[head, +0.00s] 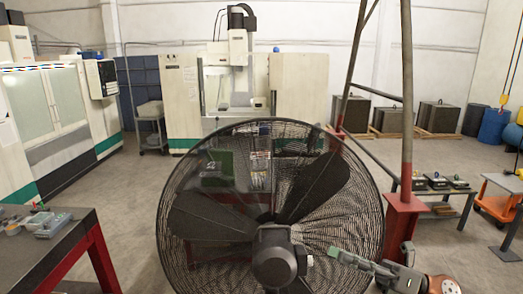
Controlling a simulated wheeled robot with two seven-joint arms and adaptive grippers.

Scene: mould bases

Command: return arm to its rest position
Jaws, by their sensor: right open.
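My right gripper (336,254) shows at the lower right, in front of the lower right part of a large black fan (278,262). My right arm comes in from the bottom right corner and points left. The gripper is open, and I see nothing between its fingers. Whether it touches the fan's guard cannot be told. My left arm and left gripper are not in view. Dark mould bases (437,117) stand on pallets along the back wall at the right.
A red-footed steel frame (405,215) stands close to my right arm. A low bench (440,188) with small blocks and an orange cart (494,205) lie beyond it. A dark table (45,265) with small items is at the left. The floor between table and fan is clear.

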